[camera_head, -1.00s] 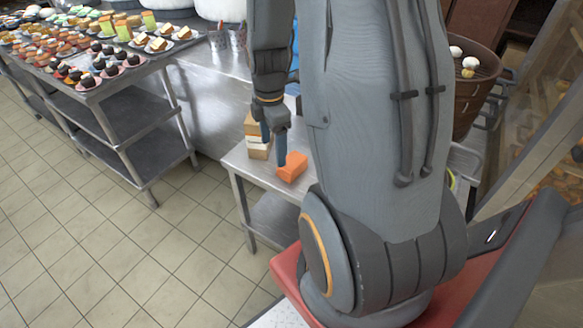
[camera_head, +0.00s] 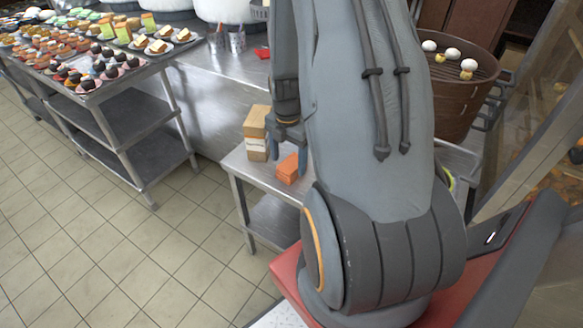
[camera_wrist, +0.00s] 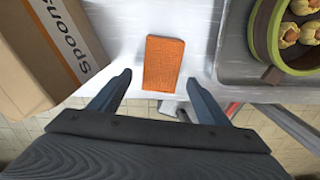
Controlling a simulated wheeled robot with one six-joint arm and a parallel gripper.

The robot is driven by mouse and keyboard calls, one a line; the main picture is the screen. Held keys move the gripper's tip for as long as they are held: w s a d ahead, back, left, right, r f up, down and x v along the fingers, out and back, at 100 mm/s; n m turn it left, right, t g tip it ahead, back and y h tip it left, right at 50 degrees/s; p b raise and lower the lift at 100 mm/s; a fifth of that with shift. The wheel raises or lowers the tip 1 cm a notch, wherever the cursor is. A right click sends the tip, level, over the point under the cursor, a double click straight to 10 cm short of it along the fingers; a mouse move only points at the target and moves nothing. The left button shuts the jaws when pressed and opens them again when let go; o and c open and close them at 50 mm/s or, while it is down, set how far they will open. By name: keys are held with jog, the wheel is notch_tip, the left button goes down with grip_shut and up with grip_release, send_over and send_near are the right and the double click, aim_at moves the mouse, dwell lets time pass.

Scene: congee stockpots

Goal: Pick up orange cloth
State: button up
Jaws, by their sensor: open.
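The orange cloth (camera_head: 289,169) is a small folded block lying on the small metal table (camera_head: 243,169). In the wrist view the orange cloth (camera_wrist: 163,64) lies flat, its long side pointing away from me. My gripper (camera_head: 290,143) is above the cloth in the head view. In the wrist view my gripper (camera_wrist: 157,82) is open and empty. Its two fingertips are on either side of the cloth's near end, with gaps on both sides. I cannot tell the exact height between the fingertips and the cloth.
A cardboard box marked "Spoons" (camera_wrist: 50,50) stands close left of the cloth. A dark tray (camera_wrist: 235,62) with a green-rimmed round container (camera_wrist: 262,30) holding dumplings is close on the right. A dessert-laden metal table (camera_head: 105,98) stands at the left. Tiled floor there is clear.

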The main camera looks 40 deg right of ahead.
aim_at(289, 166)
jog(key=shift+d+f+p, duration=0.1)
jog(key=shift+f+p, duration=0.2)
jog(key=shift+f, duration=1.35)
jog(key=c, duration=1.2)
jog(key=shift+o, duration=0.2)
jog(key=shift+r, duration=0.1)
jog(key=shift+r+b, duration=0.7)
jog(key=shift+r, duration=4.25)
jog(key=shift+o, duration=1.2)
jog(key=shift+c, duration=0.6)
